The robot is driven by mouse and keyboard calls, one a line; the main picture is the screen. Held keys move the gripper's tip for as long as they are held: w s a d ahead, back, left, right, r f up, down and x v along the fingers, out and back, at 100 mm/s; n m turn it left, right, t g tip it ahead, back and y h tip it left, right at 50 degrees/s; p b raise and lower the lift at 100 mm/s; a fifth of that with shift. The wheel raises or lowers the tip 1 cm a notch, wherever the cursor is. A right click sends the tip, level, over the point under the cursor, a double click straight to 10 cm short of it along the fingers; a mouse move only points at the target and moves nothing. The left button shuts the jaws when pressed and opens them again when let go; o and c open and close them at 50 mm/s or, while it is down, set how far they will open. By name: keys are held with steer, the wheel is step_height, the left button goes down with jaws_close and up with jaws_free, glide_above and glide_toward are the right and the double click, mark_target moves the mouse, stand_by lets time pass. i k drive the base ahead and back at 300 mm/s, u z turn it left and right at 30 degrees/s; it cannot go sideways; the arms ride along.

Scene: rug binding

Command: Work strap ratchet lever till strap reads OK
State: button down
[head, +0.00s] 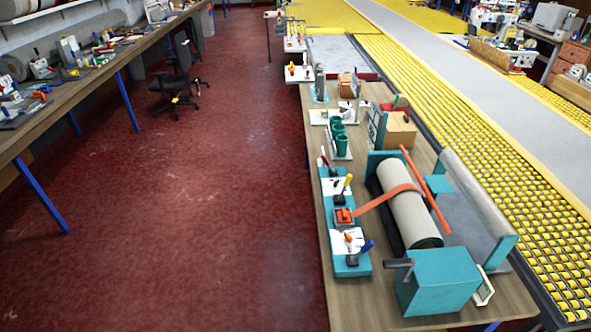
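An orange strap (372,201) runs over a beige roll (412,207) lying in a teal cradle on the right-hand workbench. Its left end reaches a small orange-and-grey ratchet (344,215) on a teal rail (351,270) along the bench's left side. The ratchet lever is too small to tell its position. I cannot judge how tight the strap is, and no "OK" reading is legible. A pale-framed panel (484,287) stands right of the teal box, its face unreadable. My gripper is not in view.
A teal box (437,281) with a dark crank stands at the bench's near end. Small tools with coloured handles stand on the rail. Green cups (338,135) and a cardboard box (400,131) are farther back. The red floor (230,180) left of the bench is clear; a black chair (178,75) stands beyond.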

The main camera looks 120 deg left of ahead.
mark_target(348, 180)
steer(key=k, duration=0.15)
steer(key=u, duration=3.3)
steer(key=k, duration=0.15)
steer(key=u, duration=1.25)
steer(key=i, duration=0.15)
steer(key=z, duration=0.4)
steer(key=i, duration=1.55)
steer(key=u, duration=0.25)
